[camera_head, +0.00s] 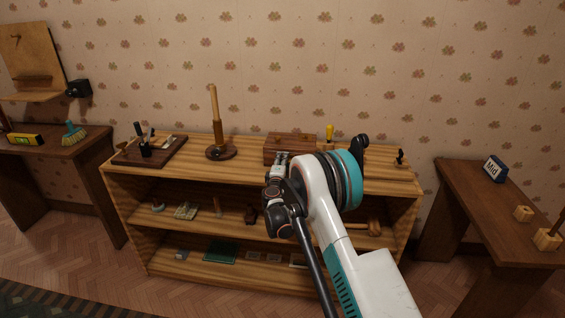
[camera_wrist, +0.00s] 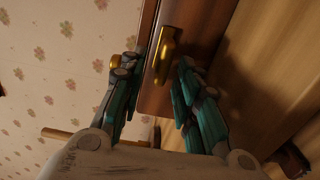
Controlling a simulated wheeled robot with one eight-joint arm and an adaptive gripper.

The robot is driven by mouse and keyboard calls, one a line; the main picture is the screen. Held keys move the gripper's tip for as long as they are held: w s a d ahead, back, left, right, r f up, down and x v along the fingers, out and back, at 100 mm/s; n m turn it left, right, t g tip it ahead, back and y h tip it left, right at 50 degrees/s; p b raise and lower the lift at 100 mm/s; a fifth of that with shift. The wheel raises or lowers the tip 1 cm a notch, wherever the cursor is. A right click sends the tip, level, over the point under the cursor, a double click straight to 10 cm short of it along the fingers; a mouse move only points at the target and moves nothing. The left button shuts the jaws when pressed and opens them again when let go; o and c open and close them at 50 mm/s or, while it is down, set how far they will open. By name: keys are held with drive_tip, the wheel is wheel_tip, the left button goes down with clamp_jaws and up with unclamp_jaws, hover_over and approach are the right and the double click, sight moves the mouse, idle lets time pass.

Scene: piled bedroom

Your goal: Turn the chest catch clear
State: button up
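The chest (camera_head: 292,141) is a small dark wooden box on the shelf unit's top, near the back wall. In the wrist view its reddish-brown front (camera_wrist: 196,25) runs up the picture. A brass catch (camera_wrist: 163,48) is fixed to it, long and narrow, tilted slightly in that view. My gripper (camera_head: 280,159) is in front of the chest. In the wrist view my gripper (camera_wrist: 158,70) has its two teal-and-grey fingers apart, one on each side of the catch. I see a gap between fingers and catch; contact is not visible. My arm hides the chest's lower right in the head view.
The shelf unit (camera_head: 126,179) also bears a wooden peg on a round base (camera_head: 220,152), a dark tray (camera_head: 130,156), a yellow-handled tool (camera_head: 329,132) and a black-knobbed item (camera_head: 361,142). Side tables (camera_head: 83,155) (camera_head: 459,181) stand left and right.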

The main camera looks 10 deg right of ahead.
drive_tip(key=v, duration=1.1)
drive_tip(key=shift+s, duration=0.15)
drive_tip(key=s+d+r+m+g+h, duration=0.1)
drive_tip(key=s+d+r+m+g, duration=0.35)
drive_tip(key=r, duration=0.75)
drive_tip(key=s+d+r+m+g, duration=0.1)
drive_tip(key=s+d+r+m, duration=0.15)
drive_tip(key=s, duration=0.35)
drive_tip(key=s+d+r+m, duration=0.2)
drive_tip(key=s+d+r, duration=0.15)
drive_tip(key=s, duration=0.25)
drive_tip(key=s+a+f+m+g+y, duration=0.1)
drive_tip(key=s+a+m+g+y, duration=0.1)
drive_tip(key=s, duration=1.4)
drive_tip(key=s+a+f+m+g+y, duration=0.1)
drive_tip(key=s+a+m+g+y, duration=0.1)
drive_tip(key=s, duration=1.5)
drive_tip(key=a+m+y, duration=0.1)
drive_tip(key=y, duration=0.1)
drive_tip(key=shift+s+m+g+y, duration=0.3)
drive_tip(key=shift+g, duration=0.05)
